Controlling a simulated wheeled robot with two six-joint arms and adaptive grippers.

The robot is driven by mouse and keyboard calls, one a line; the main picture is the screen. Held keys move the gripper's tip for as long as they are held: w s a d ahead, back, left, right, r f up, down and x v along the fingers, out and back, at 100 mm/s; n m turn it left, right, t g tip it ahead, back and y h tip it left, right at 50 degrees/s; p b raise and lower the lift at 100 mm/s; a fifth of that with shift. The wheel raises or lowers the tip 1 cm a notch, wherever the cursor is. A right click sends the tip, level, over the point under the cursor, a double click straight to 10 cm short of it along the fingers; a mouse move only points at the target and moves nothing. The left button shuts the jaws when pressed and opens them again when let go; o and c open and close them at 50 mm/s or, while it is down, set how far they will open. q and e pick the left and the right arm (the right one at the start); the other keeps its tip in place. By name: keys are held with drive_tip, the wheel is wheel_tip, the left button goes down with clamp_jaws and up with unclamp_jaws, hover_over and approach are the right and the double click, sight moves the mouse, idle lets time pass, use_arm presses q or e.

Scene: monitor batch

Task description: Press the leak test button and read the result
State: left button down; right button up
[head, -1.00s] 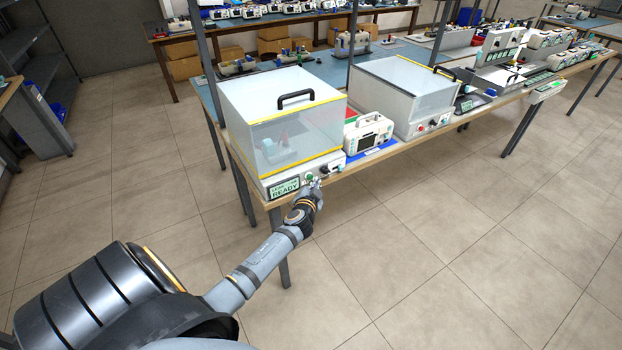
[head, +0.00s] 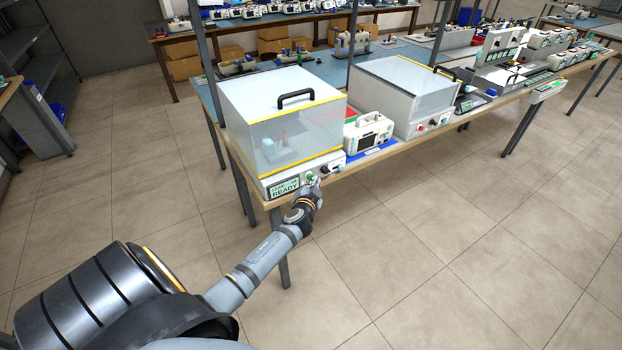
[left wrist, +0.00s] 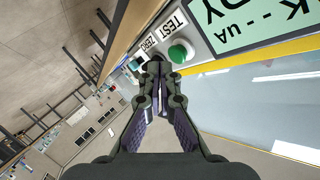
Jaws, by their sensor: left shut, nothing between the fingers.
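The leak tester is a grey box with a clear, yellow-edged hood (head: 283,115) on the near bench corner. Its front display (head: 284,188) reads READY in the head view; part of it shows upside down in the left wrist view (left wrist: 240,22). The round green button (left wrist: 181,51) sits beside the TEST label (left wrist: 173,25), with a ZERO label (left wrist: 149,43) further along. My left gripper (head: 314,182) is at the front panel, shut and empty. In the left wrist view its fingertips (left wrist: 157,66) are close beside the green button; contact cannot be told. My right gripper is out of view.
A white monitor (head: 368,134) stands on a blue mat right of the tester. A second hooded box (head: 403,92) is further right. The bench's wooden front edge (head: 345,175) runs just below the panel. The tiled floor in front is clear.

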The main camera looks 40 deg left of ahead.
use_arm(q)
drive_tip(key=shift+w+a+b, duration=0.3)
drive_tip(key=shift+a+b, duration=0.05)
drive_tip(key=shift+a, duration=0.4)
idle(1.5)
drive_tip(key=shift+d, duration=0.1)
drive_tip(key=shift+s+d, duration=0.35)
drive_tip(key=shift+d, duration=0.3)
drive_tip(key=shift+d, duration=0.1)
drive_tip(key=d, duration=0.1)
drive_tip(key=s+d, duration=0.1)
drive_tip(key=d, duration=0.1)
drive_tip(key=s+d, duration=0.1)
drive_tip(key=shift+d, duration=0.2)
drive_tip(key=shift+f, duration=0.1)
idle(0.5)
